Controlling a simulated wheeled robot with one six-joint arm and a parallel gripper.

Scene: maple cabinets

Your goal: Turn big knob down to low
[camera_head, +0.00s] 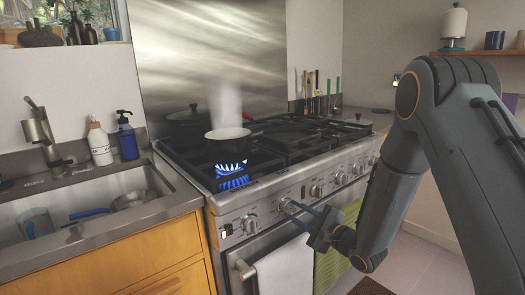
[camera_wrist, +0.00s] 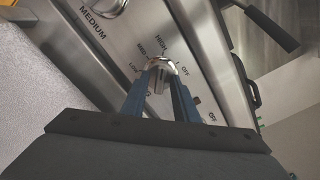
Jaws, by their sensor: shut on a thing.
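My gripper (camera_head: 289,209) reaches the front panel of the stove. In the wrist view its two blue fingers (camera_wrist: 160,88) are shut on a shiny metal knob (camera_wrist: 160,68), one finger on each side. HIGH, MED, LOW and OFF are printed around this knob. In the head view the knob (camera_head: 284,203) is partly hidden by the fingertips. Its exact setting is hard to read. Another knob (camera_wrist: 108,5), cut off at the top of the wrist view, has MEDIUM printed beside it. Which knob is the big one is not clear.
A steaming pot (camera_head: 228,139) stands over blue flames (camera_head: 231,170) on the front left burner. Several other knobs line the panel. A white towel (camera_head: 286,270) and a green towel (camera_head: 333,262) hang below. The sink (camera_head: 95,205) is at left.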

